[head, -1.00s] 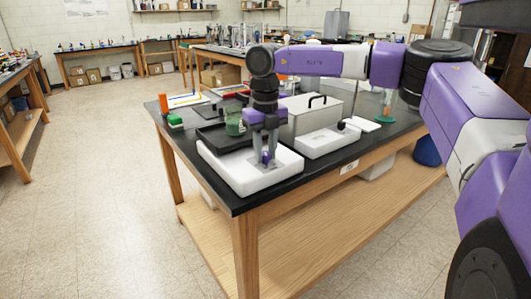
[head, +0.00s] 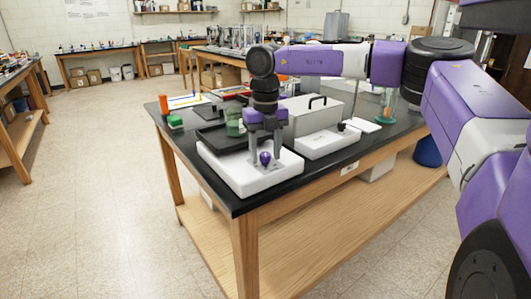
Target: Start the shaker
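The shaker (head: 232,176) is a white box at the table's near left corner, with a dark platform behind its white front part. A beaker with green contents (head: 235,124) stands on the platform. A small purple knob (head: 265,159) sits on the white front part. My gripper (head: 264,152) points straight down over this part. Its two grey fingers are apart, one on each side of the knob, with gaps showing. The gripper looks open and holds nothing. Whether a fingertip touches the shaker's surface is not clear.
A second white device (head: 325,143) with a dark knob and a grey lidded box (head: 312,114) stand to the right. A flask with a green base (head: 386,112) is at the far right. Floor at left is free.

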